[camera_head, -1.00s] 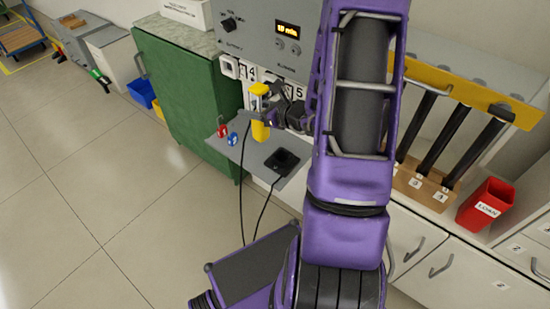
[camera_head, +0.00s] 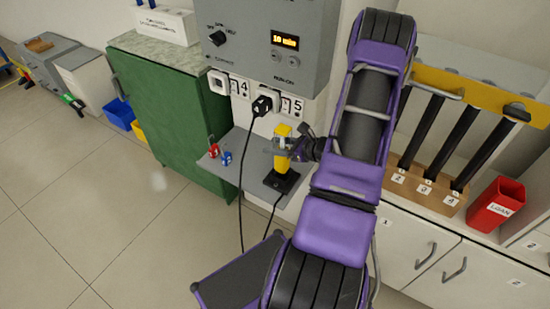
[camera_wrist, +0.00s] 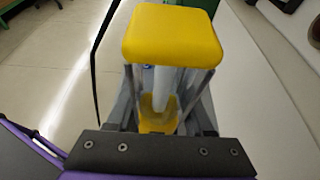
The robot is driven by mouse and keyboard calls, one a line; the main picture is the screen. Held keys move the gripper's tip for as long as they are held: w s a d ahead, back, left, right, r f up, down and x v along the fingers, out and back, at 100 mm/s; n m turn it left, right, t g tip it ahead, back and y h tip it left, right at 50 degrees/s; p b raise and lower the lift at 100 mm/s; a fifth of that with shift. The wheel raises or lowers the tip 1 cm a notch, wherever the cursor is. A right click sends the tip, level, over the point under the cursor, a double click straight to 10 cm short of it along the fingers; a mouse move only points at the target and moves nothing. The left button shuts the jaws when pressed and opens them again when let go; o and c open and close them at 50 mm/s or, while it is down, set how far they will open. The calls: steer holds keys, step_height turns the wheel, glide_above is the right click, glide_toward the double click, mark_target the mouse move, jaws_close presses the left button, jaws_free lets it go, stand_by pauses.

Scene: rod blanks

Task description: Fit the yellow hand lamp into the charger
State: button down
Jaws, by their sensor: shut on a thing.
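The yellow hand lamp (camera_head: 282,152) stands upright in my gripper (camera_head: 284,151) in the head view. In the wrist view the yellow top of the lamp (camera_wrist: 172,35) fills the upper middle, with its clear part and yellow body below, between the fingers (camera_wrist: 165,120). The black charger (camera_head: 281,181) sits on the grey shelf (camera_head: 240,165), directly under the lamp in the head view. The lamp's lower end appears at or just above the charger; I cannot tell whether it is seated. The charger is hidden in the wrist view.
A red item (camera_head: 213,151) and a blue item (camera_head: 226,158) stand on the shelf's left. A black plug (camera_head: 262,105) is in the wall sockets with its cable hanging down. A grey control box (camera_head: 265,45) is above, a green cabinet (camera_head: 175,115) to the left.

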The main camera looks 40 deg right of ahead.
steer(key=shift+f+b, duration=0.3)
steer(key=shift+f, duration=1.65)
steer(key=shift+f, duration=0.15)
steer(key=shift+c, duration=1.4)
jaws_free()
steer(key=shift+r, duration=0.2)
steer(key=p+v, duration=0.1)
steer(key=v, duration=1.1)
steer(key=shift+f, duration=0.15)
